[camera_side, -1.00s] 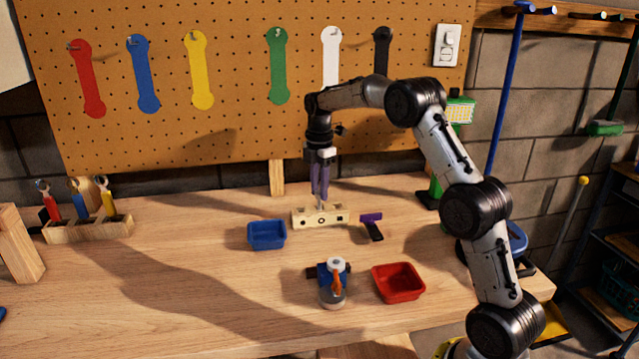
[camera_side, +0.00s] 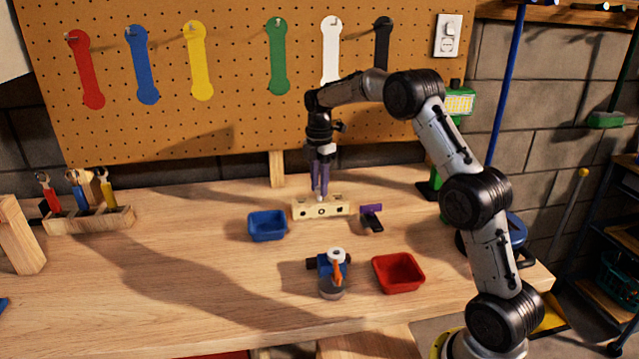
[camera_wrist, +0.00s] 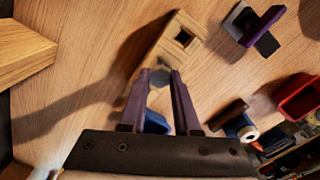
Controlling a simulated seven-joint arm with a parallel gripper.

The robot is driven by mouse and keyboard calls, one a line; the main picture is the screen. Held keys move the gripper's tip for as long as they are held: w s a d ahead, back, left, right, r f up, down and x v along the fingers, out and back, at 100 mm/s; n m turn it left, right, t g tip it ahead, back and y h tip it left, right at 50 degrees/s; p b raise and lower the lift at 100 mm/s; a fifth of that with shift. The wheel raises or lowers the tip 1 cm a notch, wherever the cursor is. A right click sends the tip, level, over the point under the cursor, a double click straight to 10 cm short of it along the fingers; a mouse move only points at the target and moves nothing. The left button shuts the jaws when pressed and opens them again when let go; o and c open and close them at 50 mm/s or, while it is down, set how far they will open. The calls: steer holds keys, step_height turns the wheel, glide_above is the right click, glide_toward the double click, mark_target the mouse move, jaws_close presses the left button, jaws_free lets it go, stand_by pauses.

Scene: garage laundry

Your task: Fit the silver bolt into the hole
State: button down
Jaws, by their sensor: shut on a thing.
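The block with holes (camera_side: 333,211) is pale wood and sits on the workbench below my gripper (camera_side: 320,194). In the wrist view the block (camera_wrist: 178,40) shows a dark square hole (camera_wrist: 183,37) near its far end. My gripper (camera_wrist: 161,78) is shut on the silver bolt (camera_wrist: 160,77), whose grey head shows between the purple fingertips. The bolt is over the middle part of the block. The fingers hide what is under the bolt, and I cannot tell how deep its shank sits in a hole.
A blue bin (camera_side: 267,226) stands left of the block and a purple-and-black tool (camera_side: 371,218) lies right of it. A red bin (camera_side: 398,273) and a blue-and-orange bottle-like item (camera_side: 333,272) stand in front. A wooden tool rack (camera_side: 90,221) is far left.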

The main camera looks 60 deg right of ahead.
steer(key=shift+f, duration=0.3)
steer(key=shift+f, duration=0.35)
steer(key=shift+f, duration=0.15)
steer(key=c, duration=0.6)
jaws_free()
steer(key=shift+o, duration=0.2)
step_height(320, 180, up, 14)
steer(key=shift+f, duration=0.1)
